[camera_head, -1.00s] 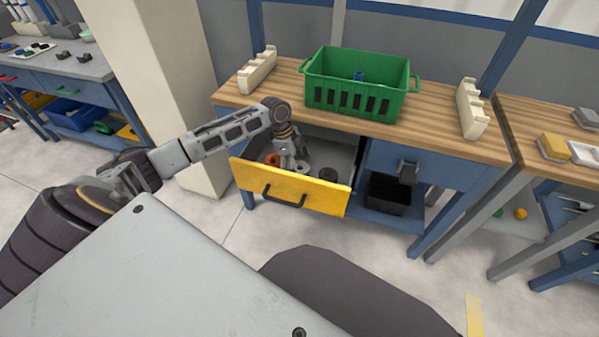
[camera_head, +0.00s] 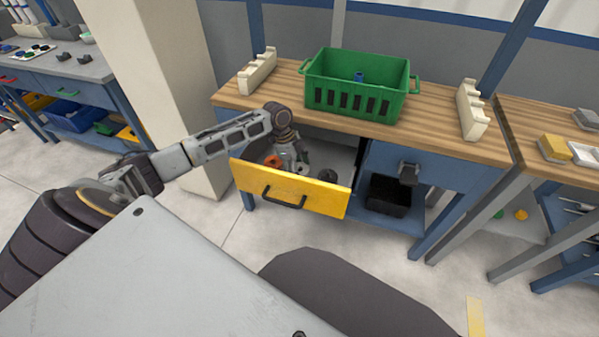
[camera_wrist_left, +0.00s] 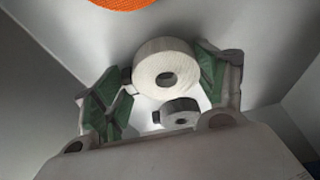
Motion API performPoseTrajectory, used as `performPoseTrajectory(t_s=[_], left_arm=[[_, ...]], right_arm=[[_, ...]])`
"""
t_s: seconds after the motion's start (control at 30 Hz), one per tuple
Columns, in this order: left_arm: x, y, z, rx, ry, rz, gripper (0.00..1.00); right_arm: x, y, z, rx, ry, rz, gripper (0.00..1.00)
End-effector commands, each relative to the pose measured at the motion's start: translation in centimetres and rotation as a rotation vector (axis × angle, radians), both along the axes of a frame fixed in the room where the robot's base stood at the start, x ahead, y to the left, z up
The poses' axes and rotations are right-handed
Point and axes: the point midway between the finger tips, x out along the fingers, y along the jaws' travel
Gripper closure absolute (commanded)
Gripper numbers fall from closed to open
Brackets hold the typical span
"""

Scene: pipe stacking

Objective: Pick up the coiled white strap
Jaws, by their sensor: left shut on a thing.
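The coiled white strap (camera_wrist_left: 167,67) is a thick round roll with a dark centre hole, held between the green-padded fingers of my left gripper (camera_wrist_left: 164,82) in the left wrist view. In the head view my left gripper (camera_head: 298,164) reaches down into the open yellow-fronted drawer (camera_head: 270,186), shut on the white strap (camera_head: 303,169), which shows only as a small pale patch. Whether the roll is clear of the drawer floor cannot be told. My right gripper is not in view.
An orange coil (camera_head: 272,160) and a dark coil (camera_head: 327,175) lie in the drawer near the gripper. The drawer walls enclose it. A green crate (camera_head: 345,98) stands on the wooden bench top above, between two cream racks (camera_head: 257,72) (camera_head: 471,110).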

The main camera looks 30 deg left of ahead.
Motion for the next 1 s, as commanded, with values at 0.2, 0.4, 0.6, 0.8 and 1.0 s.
performPoseTrajectory(t_s=[0.2,0.4,0.6,0.8,1.0], left_arm=[[0.0,0.0,0.0,0.000,0.000,0.000,0.53],[0.0,0.0,0.3,0.000,0.000,0.000,0.53],[0.1,0.0,1.9,0.000,-0.002,0.001,0.53],[0.1,0.0,4.1,0.001,-0.002,0.000,0.53],[0.1,0.0,6.7,-0.001,-0.002,0.001,0.53]], right_arm=[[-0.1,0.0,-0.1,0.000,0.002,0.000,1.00],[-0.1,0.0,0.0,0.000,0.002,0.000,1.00],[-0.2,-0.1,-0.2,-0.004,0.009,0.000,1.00],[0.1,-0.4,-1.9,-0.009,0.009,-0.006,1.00],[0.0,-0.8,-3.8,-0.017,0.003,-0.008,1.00]])
